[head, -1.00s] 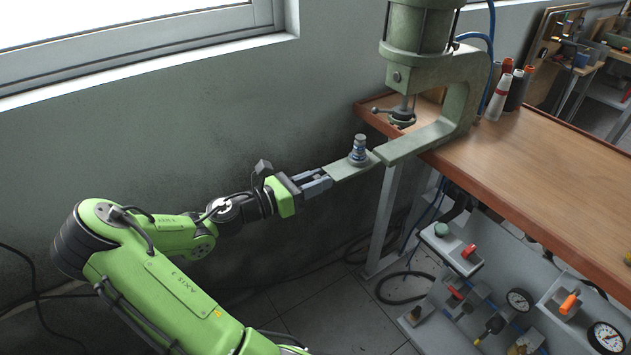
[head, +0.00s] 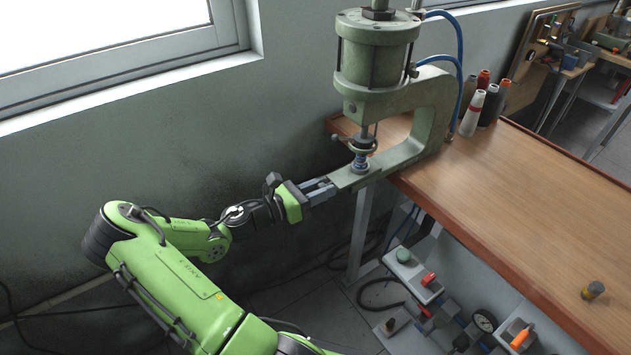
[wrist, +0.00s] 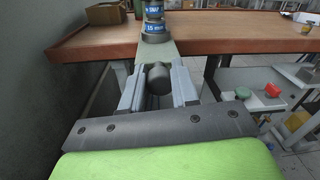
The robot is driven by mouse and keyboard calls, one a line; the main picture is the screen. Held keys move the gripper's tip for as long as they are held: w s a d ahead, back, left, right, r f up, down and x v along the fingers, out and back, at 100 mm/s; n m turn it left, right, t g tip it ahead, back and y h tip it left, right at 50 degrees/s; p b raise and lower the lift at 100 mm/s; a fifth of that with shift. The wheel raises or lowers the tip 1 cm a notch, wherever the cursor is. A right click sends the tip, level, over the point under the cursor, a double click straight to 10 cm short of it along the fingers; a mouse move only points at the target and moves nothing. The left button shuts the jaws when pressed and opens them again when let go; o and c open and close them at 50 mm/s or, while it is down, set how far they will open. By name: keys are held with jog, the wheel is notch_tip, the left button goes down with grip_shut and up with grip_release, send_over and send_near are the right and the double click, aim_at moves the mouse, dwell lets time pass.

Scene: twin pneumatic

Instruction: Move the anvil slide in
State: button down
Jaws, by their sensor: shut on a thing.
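The anvil slide (head: 345,181) is a flat grey-green bar that reaches out from the press frame over the table's left edge. A small stepped fixture with a blue band (head: 361,162) stands upright on it, directly below the press ram (head: 359,135). My gripper (head: 324,189) is shut on the slide's outer end. In the wrist view, the fingers (wrist: 158,92) sit on both sides of a dark round knob (wrist: 158,76) at the end of the slide. The banded fixture (wrist: 154,22) stands beyond it, its top cut off.
The green press (head: 378,62) stands at the wooden table's (head: 500,190) back left corner. Several spools (head: 479,105) stand right of it. A small cylinder (head: 593,291) is at the table's right. A panel with valves and gauges (head: 445,310) is below. The wall is close behind my arm.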

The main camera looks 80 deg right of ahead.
jog(key=shift+s, duration=0.1)
jog(key=c, duration=1)
grip_release()
jog(key=shift+d, duration=0.1)
jog(key=shift+o, duration=0.8)
jog(key=shift+s, duration=0.1)
jog(key=shift+w, duration=0.2)
jog(key=p+v, duration=0.2)
jog(key=v, duration=1.3)
jog(key=shift+a, duration=0.4)
